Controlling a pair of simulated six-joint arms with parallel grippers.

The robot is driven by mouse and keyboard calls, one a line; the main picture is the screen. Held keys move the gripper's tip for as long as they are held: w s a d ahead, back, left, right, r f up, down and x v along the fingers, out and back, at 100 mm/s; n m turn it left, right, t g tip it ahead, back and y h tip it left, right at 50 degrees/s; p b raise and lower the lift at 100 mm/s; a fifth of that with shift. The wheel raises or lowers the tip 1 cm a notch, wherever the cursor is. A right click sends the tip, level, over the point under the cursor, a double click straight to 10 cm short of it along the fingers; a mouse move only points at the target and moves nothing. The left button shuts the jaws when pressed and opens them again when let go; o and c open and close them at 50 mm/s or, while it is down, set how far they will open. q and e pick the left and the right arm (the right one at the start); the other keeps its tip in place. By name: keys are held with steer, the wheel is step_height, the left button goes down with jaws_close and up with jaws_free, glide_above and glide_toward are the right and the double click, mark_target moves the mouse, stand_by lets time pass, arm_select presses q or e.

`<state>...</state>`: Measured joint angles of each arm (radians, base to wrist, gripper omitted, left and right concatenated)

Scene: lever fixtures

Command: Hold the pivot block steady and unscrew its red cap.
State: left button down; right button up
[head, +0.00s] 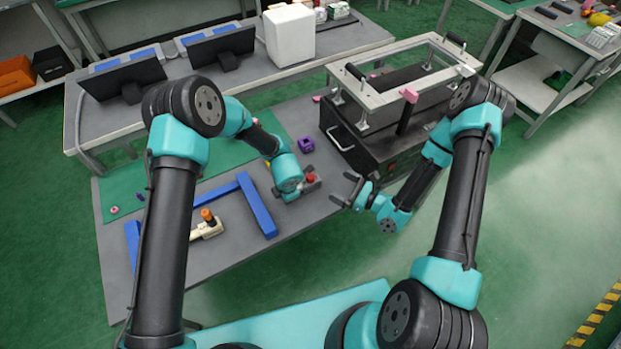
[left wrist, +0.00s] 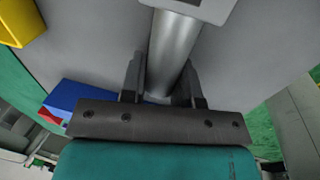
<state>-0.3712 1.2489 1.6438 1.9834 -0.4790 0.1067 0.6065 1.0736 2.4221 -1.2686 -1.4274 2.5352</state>
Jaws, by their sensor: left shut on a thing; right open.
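The red cap (head: 310,177) shows at my left gripper (head: 311,185), near the right side of the table. The pivot block is mostly hidden by that gripper in the head view. In the left wrist view, my left gripper (left wrist: 163,75) is shut on a smooth silver cylindrical part (left wrist: 175,45), which I take for the pivot block; a grey piece (left wrist: 200,8) joins its far end. The cap cannot be made out there. My right gripper (head: 345,189) is open and empty, just right of the cap and apart from it, its fingers pointing left.
A black machine (head: 375,150) with a metal frame stands behind my right gripper. A purple block (head: 306,144) sits behind the left one. Blue bars (head: 257,207) and a beige fixture with an orange top (head: 207,224) lie left. Bare table lies in front of the left gripper.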

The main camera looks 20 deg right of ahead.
arm_select(q)
steer(key=c, duration=0.8)
jaws_free()
steer(key=shift+r, duration=0.1)
steer(key=r, duration=0.4)
steer(key=s+r, duration=0.1)
steer(key=r, duration=0.2)
steer(key=s+r, duration=0.1)
steer(key=r, duration=0.3)
steer(key=shift+s+d+r, duration=0.1)
steer(key=shift+d+r, duration=0.15)
steer(key=shift+r, duration=0.1)
